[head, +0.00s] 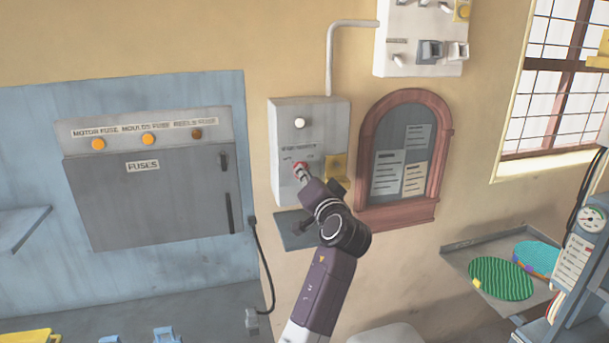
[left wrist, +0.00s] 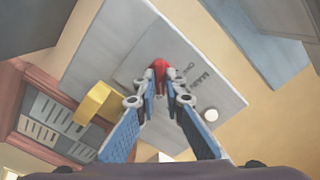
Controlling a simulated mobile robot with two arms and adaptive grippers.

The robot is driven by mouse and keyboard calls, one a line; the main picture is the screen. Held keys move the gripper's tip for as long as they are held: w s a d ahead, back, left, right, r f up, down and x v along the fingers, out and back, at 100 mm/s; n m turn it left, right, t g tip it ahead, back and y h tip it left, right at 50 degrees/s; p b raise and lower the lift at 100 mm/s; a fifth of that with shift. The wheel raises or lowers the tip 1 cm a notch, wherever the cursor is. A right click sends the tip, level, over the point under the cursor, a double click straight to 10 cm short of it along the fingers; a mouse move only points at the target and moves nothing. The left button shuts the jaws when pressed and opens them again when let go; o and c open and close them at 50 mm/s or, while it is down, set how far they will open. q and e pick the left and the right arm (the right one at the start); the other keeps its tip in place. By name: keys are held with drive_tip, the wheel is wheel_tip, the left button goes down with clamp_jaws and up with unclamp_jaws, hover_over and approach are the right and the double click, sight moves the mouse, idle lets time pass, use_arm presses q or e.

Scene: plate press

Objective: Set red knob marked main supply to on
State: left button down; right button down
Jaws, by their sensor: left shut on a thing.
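The red knob (head: 299,167) is on the front of a light grey wall box (head: 283,115), below a round white lamp (head: 299,123). In the left wrist view the red knob (left wrist: 160,65) shows between the fingertips of my left gripper (left wrist: 160,75). My left gripper is shut on the knob, and its fingers hide part of it. Lettering on the plate (left wrist: 180,75) beside the knob is only partly readable. Which way the knob points cannot be told. In the head view my left gripper (head: 302,174) reaches up to the box from below. My right gripper is not in view.
A yellow part (head: 336,167) juts from the box, right of the knob. A wood-framed notice board (head: 445,140) hangs to the right. A grey fuse cabinet (head: 110,200) is on the left. A small shelf (head: 292,238) sits under the box.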

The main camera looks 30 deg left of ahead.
use_arm(q)
drive_tip(key=shift+f, duration=0.15)
drive_tip(key=c, duration=2)
unclamp_jaws()
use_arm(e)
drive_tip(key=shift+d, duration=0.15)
use_arm(q)
drive_tip(key=v, duration=0.7)
drive_tip(key=shift+s+d, duration=0.2)
